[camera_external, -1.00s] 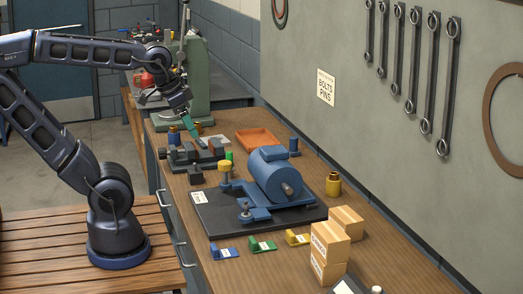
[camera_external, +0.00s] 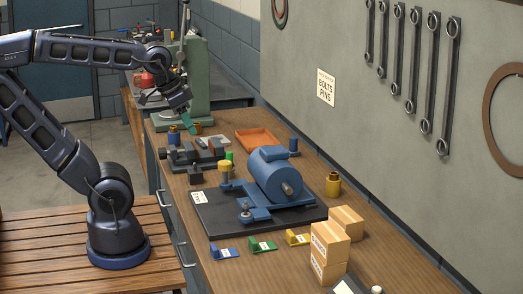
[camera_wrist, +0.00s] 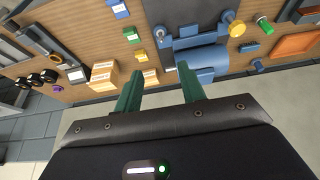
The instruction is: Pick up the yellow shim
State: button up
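The yellow shim (camera_external: 297,238) lies on the workbench in front of the black base plate, at the right end of a row with a green shim (camera_external: 263,245) and a blue shim (camera_external: 224,252). In the wrist view the yellow shim (camera_wrist: 140,56) shows ahead of the left finger, beside the cardboard boxes. My gripper (camera_external: 188,122) is above the far end of the bench, well away from the shims. In the wrist view its two green fingers (camera_wrist: 160,76) are apart with nothing between them.
A blue motor-like casing (camera_external: 272,175) stands on the black plate (camera_external: 205,215) behind the shims. Cardboard boxes (camera_external: 328,245) stand close to the right of the yellow shim. A dark vise (camera_external: 190,157) and an orange tray (camera_external: 257,141) are farther back.

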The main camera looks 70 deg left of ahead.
jog(key=m+g, duration=0.5)
jog(key=m, duration=1.3)
send_over(291, 233)
jog(key=f, duration=2.7)
jog(key=shift+s+d+f, duration=0.15)
jog(key=shift+s+f, duration=0.05)
jog(key=shift+s, duration=0.1)
jog(key=shift+w+f, duration=0.15)
jog(key=shift+f, duration=1.1)
jog(key=shift+w+f, duration=0.1)
jog(key=shift+f, duration=1.15)
grip_shut()
